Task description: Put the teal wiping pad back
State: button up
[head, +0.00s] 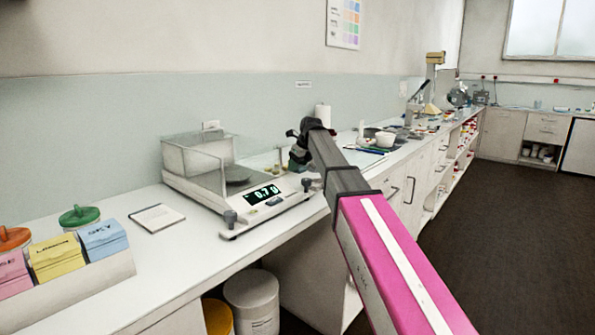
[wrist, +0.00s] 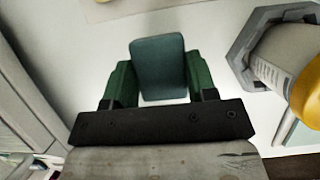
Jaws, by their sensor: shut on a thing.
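The teal wiping pad (wrist: 158,68) is between the green fingers of my gripper (wrist: 158,82) in the wrist view. My gripper is shut on the pad's sides and holds it over a pale surface. I cannot tell whether the pad touches that surface. In the head view my gripper (head: 299,156) is over the counter, just right of the balance.
A balance (head: 262,196) with a clear shield stands left of my gripper. A notepad (head: 157,217) and coloured boxes (head: 103,238) lie farther left. A yellow-topped container (wrist: 290,75) sits in a grey angular holder (wrist: 243,45) close right of the pad. The dark floor (head: 500,230) is clear.

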jog(key=shift+f, duration=1.1)
jog(key=shift+f, duration=0.15)
jog(key=o, duration=1)
jog(key=shift+c, duration=0.2)
jog(key=v, duration=1.2)
